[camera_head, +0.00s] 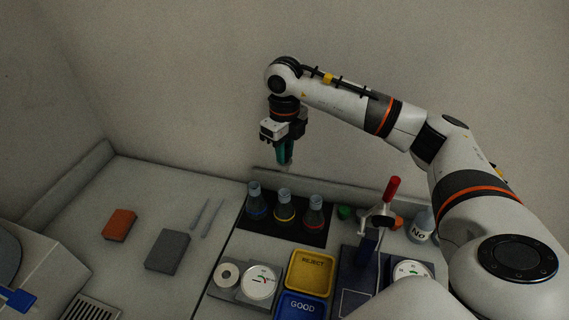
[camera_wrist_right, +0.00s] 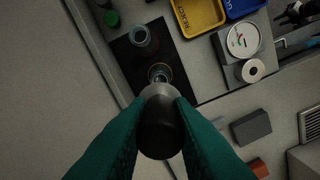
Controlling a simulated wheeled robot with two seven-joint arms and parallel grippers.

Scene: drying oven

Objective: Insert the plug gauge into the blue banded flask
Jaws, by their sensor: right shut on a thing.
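My right gripper (camera_head: 285,155) hangs with teal fingers pointing down, well above the flasks. In the right wrist view the fingers (camera_wrist_right: 160,138) are shut on a dark cylindrical plug gauge (camera_wrist_right: 162,128) with a paler grey end. The blue banded flask (camera_head: 257,207) stands upright at the left end of a row on a black mat (camera_head: 303,239). Beside it stand a yellow banded flask (camera_head: 285,211) and a red banded flask (camera_head: 313,216). In the right wrist view the gauge and fingers appear to hide the blue banded flask. My left gripper is not in view.
A yellow REJECT tray (camera_head: 311,272) and blue GOOD tray (camera_head: 300,306) lie in front of the flasks. A red-handled clamp (camera_head: 385,205) stands to the right. A grey block (camera_head: 168,251) and orange block (camera_head: 119,225) lie left. The back wall is behind the flasks.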

